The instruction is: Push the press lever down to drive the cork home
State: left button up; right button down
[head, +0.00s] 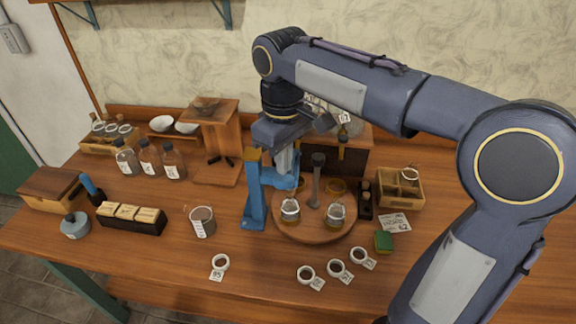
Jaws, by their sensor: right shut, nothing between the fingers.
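A blue press (254,196) stands upright near the middle of the bench, left of a round wooden board. My right arm reaches in from the right, and its gripper (287,163) points down at the press. The gripper is shut with nothing held. Its wrist covers the upper part of the press, so I cannot make out the lever or whether the gripper touches it. I cannot make out the cork. My left gripper is not in view.
The round board (315,236) right of the press bears glass jars and a tall knobbed post (315,182). A labelled jar (202,221) stands left of the press. A wooden stand (212,140) is behind left. Small white rings lie along the front, with bare bench between.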

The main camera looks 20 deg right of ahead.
aim_at(283, 179)
dwell(0.4)
jog(key=shift+f+b, duration=0.75)
jog(key=shift+f, duration=0.6)
jog(key=shift+s, duration=0.15)
jog(key=shift+f, duration=0.6)
jog(key=shift+s+a+r, duration=0.1)
jog(key=shift+a, duration=0.05)
